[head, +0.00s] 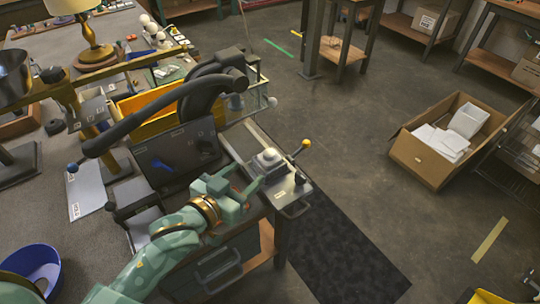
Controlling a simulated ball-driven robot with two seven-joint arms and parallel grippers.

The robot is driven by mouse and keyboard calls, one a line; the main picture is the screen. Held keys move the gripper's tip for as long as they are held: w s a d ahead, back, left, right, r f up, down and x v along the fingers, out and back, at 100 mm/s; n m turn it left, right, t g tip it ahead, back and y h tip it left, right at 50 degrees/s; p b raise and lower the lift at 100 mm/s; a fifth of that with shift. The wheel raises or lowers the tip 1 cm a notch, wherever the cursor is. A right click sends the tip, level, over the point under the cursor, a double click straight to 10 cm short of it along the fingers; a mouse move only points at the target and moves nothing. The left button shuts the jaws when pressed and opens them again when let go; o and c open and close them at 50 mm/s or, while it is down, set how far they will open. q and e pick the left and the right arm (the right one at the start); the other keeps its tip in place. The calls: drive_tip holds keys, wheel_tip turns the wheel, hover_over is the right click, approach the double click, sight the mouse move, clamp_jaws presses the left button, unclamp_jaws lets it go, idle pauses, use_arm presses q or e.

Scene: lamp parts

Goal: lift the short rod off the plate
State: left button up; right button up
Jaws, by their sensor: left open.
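My left gripper (250,180) reaches in from the lower left on a green arm, with its fingers apart. It is beside a small grey metal plate (291,196) at the bench's right edge. A pale rounded piece (268,158) stands just beyond the fingers, and a thin lever with a yellow ball end (305,145) rises to its right. I cannot single out the short rod for certain; the area by the fingers is small and partly covered by the gripper. I see nothing held in the gripper. My right gripper is not in view.
A black machine with a long lever (150,112) stands close behind my left gripper. A yellow bin (150,98), a brass lamp (95,50) and a blue bowl (35,262) are on the left.

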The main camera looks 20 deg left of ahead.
sight(265, 157)
use_arm(q)
drive_tip(key=b+x, duration=0.1)
drive_tip(key=x, duration=0.4)
drive_tip(key=f+b+x, duration=0.1)
drive_tip(key=x, duration=0.2)
drive_tip(key=shift+w+a+b, duration=0.15)
drive_tip(key=shift+w+b, duration=0.1)
drive_tip(key=shift+b, duration=0.1)
drive_tip(key=shift+w, duration=0.4)
drive_tip(key=shift+r, duration=0.1)
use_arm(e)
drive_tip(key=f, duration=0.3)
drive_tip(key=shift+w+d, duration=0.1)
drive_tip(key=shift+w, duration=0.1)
use_arm(q)
drive_tip(key=shift+c, duration=0.2)
drive_tip(key=c, duration=1.1)
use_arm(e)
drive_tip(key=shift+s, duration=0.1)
use_arm(q)
drive_tip(key=shift+r, duration=0.1)
